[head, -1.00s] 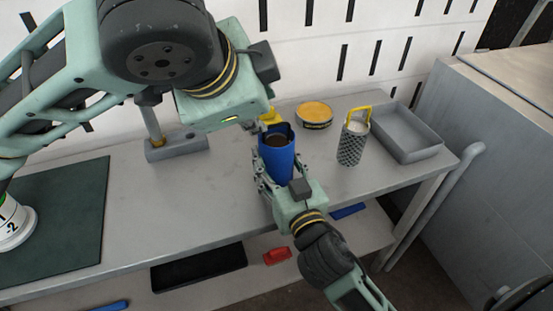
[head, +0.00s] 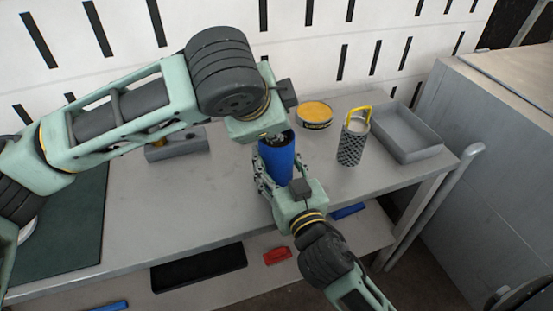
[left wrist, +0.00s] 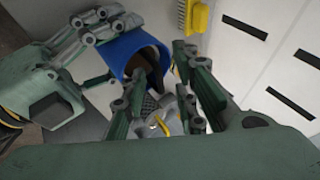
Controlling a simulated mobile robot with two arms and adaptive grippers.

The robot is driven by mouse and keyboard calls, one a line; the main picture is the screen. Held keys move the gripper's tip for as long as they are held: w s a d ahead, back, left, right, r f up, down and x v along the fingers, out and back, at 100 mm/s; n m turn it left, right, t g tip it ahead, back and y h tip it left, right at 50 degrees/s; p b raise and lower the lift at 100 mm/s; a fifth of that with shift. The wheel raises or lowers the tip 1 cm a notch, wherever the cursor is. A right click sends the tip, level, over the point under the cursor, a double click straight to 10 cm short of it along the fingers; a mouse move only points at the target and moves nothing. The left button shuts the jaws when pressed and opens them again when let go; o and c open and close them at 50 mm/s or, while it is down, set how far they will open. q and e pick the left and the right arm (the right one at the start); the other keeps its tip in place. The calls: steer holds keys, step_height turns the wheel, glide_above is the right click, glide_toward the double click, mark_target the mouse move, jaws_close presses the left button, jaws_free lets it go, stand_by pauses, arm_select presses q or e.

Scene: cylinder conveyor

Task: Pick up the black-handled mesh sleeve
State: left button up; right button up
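A grey mesh sleeve (head: 350,148) with a yellow handle stands upright on the table; no black handle shows on it. It appears with its yellow handle (left wrist: 158,125) between my left fingers in the left wrist view, beyond the blue cup. The blue cup (head: 277,160) has a dark brown inside in the left wrist view (left wrist: 127,48). My right gripper (head: 268,170) is shut around the cup. My left gripper (head: 272,137) is over the cup's mouth; its fingers are apart in the left wrist view (left wrist: 155,95), with nothing clearly held.
A round tin with an orange-yellow top (head: 314,114) sits behind the cup. A grey tray (head: 425,150) lies right of the mesh sleeve. A grey block (head: 175,149) stands left. A dark green mat (head: 75,225) covers the left end. Bare table lies between mat and cup.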

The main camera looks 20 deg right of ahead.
arm_select(q)
jaws_close()
steer(key=shift+r, duration=0.1)
stand_by(0.6)
